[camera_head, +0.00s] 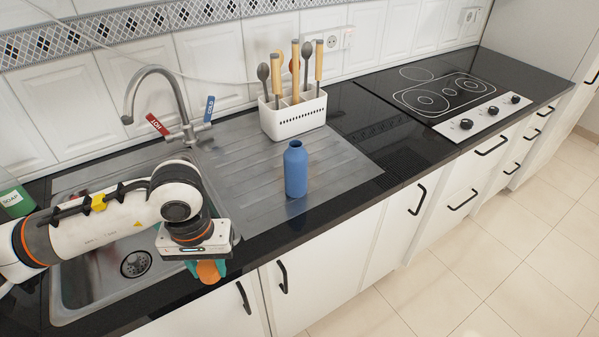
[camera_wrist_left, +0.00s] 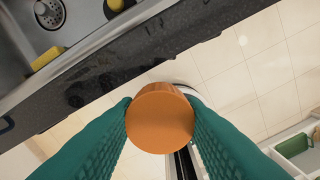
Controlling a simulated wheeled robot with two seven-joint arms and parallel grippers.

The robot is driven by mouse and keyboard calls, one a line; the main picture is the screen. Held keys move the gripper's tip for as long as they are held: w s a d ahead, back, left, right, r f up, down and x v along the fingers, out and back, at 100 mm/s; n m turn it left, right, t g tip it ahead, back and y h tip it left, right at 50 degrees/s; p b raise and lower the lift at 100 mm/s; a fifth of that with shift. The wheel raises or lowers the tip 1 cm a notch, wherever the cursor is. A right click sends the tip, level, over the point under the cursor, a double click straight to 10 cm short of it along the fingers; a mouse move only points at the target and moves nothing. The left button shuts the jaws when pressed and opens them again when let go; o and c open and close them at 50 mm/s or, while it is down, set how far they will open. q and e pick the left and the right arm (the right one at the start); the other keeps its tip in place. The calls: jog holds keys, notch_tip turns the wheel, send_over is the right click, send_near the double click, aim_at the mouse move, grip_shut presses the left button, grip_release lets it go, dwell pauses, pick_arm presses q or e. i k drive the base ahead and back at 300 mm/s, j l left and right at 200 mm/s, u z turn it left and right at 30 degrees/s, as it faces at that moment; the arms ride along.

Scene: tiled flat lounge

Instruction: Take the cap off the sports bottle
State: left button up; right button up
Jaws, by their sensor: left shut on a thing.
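The blue sports bottle (camera_head: 295,170) stands upright on the ribbed steel drainboard, with no cap on its neck. My left gripper (camera_head: 207,270) is shut on an orange cap (camera_head: 208,271), at the front edge of the counter by the sink, left of the bottle and apart from it. My right gripper is in neither view.
The steel sink (camera_head: 85,270) lies left, with a tap (camera_head: 160,90) behind it. A white utensil holder (camera_head: 293,117) stands behind the bottle. The hob (camera_head: 440,92) is at the right. A yellow sponge (camera_wrist_left: 47,58) shows in the left wrist view.

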aim_at(295, 157)
jog(key=i+l, duration=0.15)
jog(key=l, duration=0.2)
jog(key=i+l, duration=0.2)
jog(key=l, duration=0.15)
jog(key=i+l+u, duration=0.1)
jog(key=l, duration=0.3)
jog(key=i+l, duration=0.2)
jog(key=l, duration=0.15)
jog(key=i+l, duration=0.2)
jog(key=l, duration=0.2)
